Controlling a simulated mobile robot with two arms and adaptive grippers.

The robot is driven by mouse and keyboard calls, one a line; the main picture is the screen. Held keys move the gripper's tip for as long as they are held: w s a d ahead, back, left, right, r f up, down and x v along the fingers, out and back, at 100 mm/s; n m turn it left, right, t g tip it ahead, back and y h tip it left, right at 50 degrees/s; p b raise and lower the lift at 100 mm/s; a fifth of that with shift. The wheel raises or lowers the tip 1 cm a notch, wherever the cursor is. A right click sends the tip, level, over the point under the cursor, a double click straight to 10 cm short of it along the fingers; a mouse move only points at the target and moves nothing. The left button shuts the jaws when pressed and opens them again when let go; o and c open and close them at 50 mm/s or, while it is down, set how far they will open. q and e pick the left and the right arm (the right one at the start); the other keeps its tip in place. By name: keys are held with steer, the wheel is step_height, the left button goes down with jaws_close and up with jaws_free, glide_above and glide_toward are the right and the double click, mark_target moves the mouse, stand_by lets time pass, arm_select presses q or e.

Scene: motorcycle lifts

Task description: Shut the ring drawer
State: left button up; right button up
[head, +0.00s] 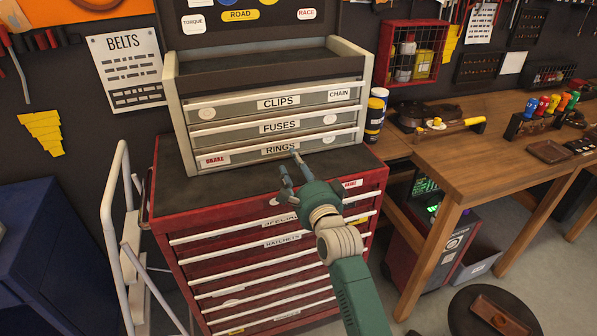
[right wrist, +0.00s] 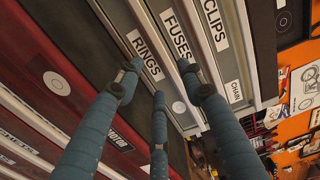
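The ring drawer (head: 225,157), labelled RINGS, is the lowest drawer of the grey top chest (head: 179,118). It has a pale handle strip along its front. Its front looks close to flush with the drawers above; I cannot tell if a small gap is left. My right gripper (head: 291,171) is in front of the drawer's middle, just below the label. In the right wrist view its fingers (right wrist: 158,92) are spread and empty, close to the ring drawer (right wrist: 147,57). I cannot tell if a fingertip touches. My left gripper is out of view.
The fuses drawer (head: 235,133) and clips drawer (head: 235,108) sit above. The chest stands on a red cabinet (head: 215,219) with several drawers. Yellow and blue cans (head: 375,115) stand right of the chest, by a wooden bench (head: 490,150). A white rail (head: 118,200) stands at left.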

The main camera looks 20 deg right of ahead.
steer(key=shift+s, duration=1.3)
steer(key=s+f+n+g, duration=0.8)
steer(key=s+f+n, duration=0.3)
steer(key=s+f, duration=0.65)
steer(key=s+d+f+n+g, duration=0.1)
steer(key=s+f+n+g, duration=0.25)
steer(key=s, duration=0.85)
steer(key=s+f+n+g, duration=0.3)
steer(key=s+n, duration=0.2)
steer(key=s, duration=0.6)
step_height(320, 180, down, 27)
steer(key=s+g, duration=0.1)
steer(key=s, duration=0.2)
steer(key=s+d+f+g, duration=0.1)
steer(key=s+d+f, duration=0.2)
steer(key=s+f, duration=1.1)
steer(key=shift+s+f+h, duration=0.2)
steer(key=shift+s+h, duration=0.1)
steer(key=shift+s, duration=0.75)
